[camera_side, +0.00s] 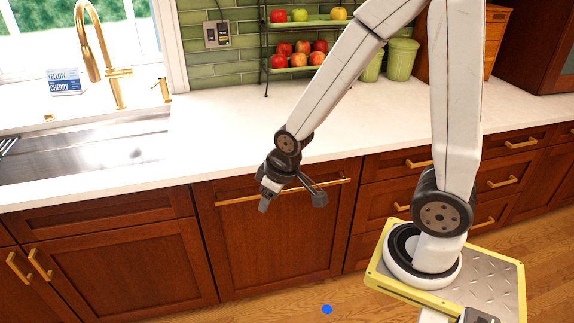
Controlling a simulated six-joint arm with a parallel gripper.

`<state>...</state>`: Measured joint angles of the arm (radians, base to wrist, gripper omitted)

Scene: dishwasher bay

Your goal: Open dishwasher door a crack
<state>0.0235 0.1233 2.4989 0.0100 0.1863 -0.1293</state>
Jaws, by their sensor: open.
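The dishwasher door (270,250) is a dark wood-panelled front below the white counter, between the sink cabinet and the drawers. It looks shut, flush with the fronts beside it. A long gold bar handle (240,198) runs across its top. My gripper (291,205) is open and empty, in front of the upper door. Its fingers point down and sit at about the height of the handle, hiding part of the bar. I cannot tell whether either finger touches the handle.
The white counter (215,150) edge lies just above the door. A sink (120,150) with a gold faucet is at left. Drawers (405,190) with gold pulls are at right. The wood floor (260,309) before the door is clear except for a blue dot (327,309). A fruit rack (300,68) stands behind.

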